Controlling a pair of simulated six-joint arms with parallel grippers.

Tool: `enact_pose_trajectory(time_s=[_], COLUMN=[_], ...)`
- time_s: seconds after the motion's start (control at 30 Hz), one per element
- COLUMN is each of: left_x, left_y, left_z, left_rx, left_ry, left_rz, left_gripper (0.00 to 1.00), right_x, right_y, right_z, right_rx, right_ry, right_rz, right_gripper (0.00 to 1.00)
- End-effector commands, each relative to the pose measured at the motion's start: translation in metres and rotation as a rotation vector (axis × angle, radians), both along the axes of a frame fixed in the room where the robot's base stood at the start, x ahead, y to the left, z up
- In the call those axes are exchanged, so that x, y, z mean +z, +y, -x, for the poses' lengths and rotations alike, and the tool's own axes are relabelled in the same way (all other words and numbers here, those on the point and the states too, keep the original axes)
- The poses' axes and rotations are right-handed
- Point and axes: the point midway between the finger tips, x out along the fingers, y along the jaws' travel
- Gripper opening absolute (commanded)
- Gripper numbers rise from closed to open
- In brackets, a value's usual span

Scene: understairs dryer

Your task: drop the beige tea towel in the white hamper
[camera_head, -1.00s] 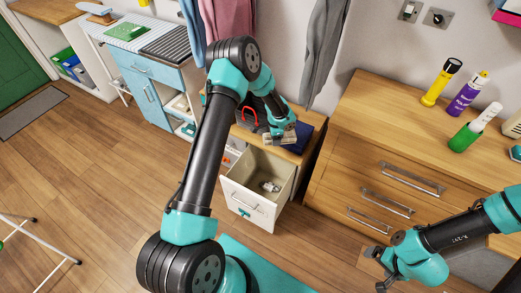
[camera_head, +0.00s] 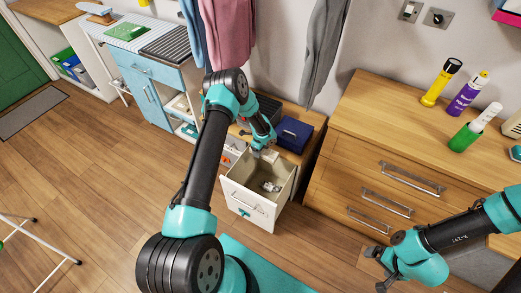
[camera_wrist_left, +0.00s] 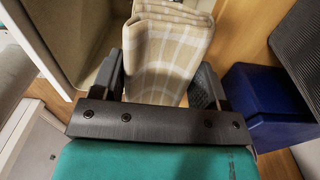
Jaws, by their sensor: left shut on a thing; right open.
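The beige checked tea towel (camera_wrist_left: 168,45) is folded and held between the fingers of my left gripper (camera_wrist_left: 162,85). In the head view the towel (camera_head: 270,156) shows small at the tip of my left gripper (camera_head: 263,150), over the back rim area of the white hamper (camera_head: 246,202). The hamper is pulled out, open at the top, with a handle on its front and a small pale crumpled item inside. Its rim (camera_wrist_left: 72,75) also shows in the left wrist view. My right gripper (camera_head: 379,268) is open and empty at the lower right, in front of the drawers.
A dark blue box (camera_head: 293,134) stands on the wooden top behind the hamper; it is at the right of the left wrist view (camera_wrist_left: 262,105). The wooden chest of drawers (camera_head: 345,185) stands to the right. Pink and grey cloths (camera_head: 325,50) hang on the wall.

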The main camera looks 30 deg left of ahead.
Motion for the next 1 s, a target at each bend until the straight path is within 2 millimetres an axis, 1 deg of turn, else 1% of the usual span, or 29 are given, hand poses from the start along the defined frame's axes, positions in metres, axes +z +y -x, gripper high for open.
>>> enact_pose_trajectory(time_s=[0.27, 0.5, 0.63, 0.8, 1.0], left_x=[-0.016, -0.042, -0.052, -0.059, -0.059], left_y=[0.000, 0.000, 0.000, 0.000, 0.000], left_z=[0.000, 0.000, 0.000, 0.000, 0.000], left_rx=[0.002, 0.001, 0.001, 0.002, 0.002], left_ry=[0.001, 0.001, 0.000, 0.000, 0.000], left_rz=[0.001, 0.001, 0.000, 0.000, 0.000], left_gripper=[0.43, 0.43, 0.43, 0.43, 0.43], right_x=[0.000, 0.000, 0.000, 0.000, 0.000], right_y=[0.000, 0.000, 0.000, 0.000, 0.000], right_z=[0.000, 0.000, 0.000, 0.000, 0.000], right_rx=[0.000, 0.000, 0.000, 0.000, 0.000], right_ry=[0.000, 0.000, 0.000, 0.000, 0.000], right_rz=[0.000, 0.000, 0.000, 0.000, 0.000], right_gripper=[0.92, 0.92, 0.92, 0.92, 0.92])
